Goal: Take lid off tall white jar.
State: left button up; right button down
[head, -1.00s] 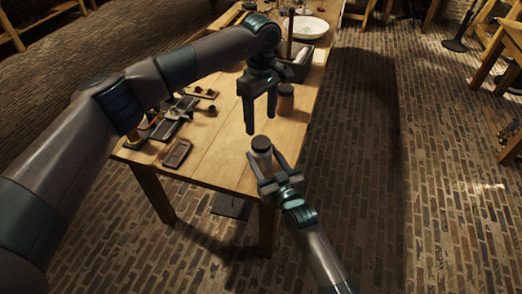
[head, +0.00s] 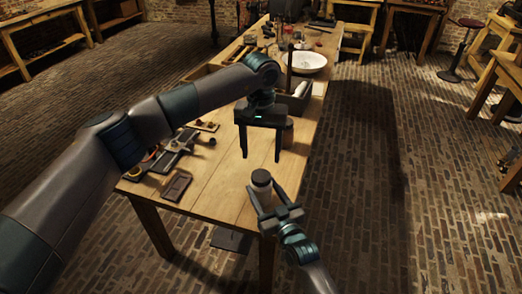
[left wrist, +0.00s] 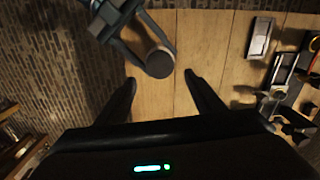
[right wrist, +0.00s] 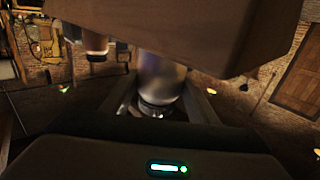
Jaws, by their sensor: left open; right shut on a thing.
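The tall white jar (head: 263,194) has a dark round lid (head: 261,177) on top and stands upright at the near end of the table. My right gripper (head: 267,189) is shut around the jar's body, below the lid. The jar also shows between the fingers in the right wrist view (right wrist: 160,82). My left gripper (head: 261,158) is open and empty, pointing down above the lid. In the left wrist view the lid (left wrist: 160,64) lies between and just beyond the open fingertips, with no contact visible. Whether the jar's base touches the table is hidden.
The wooden table (head: 205,178) has a small dark tray (head: 176,186) and tools at its left. A brown jar (head: 289,124) stands behind my left gripper, partly hidden. A white bowl (head: 304,62) is farther back. The tabletop left of the white jar is bare.

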aim_at(261, 175)
pick_arm(q)
jog(key=shift+m, duration=0.7)
jog(key=shift+f, duration=4)
jog(key=shift+c, duration=0.2)
jog(key=c, duration=1.1)
jog(key=shift+o, duration=0.2)
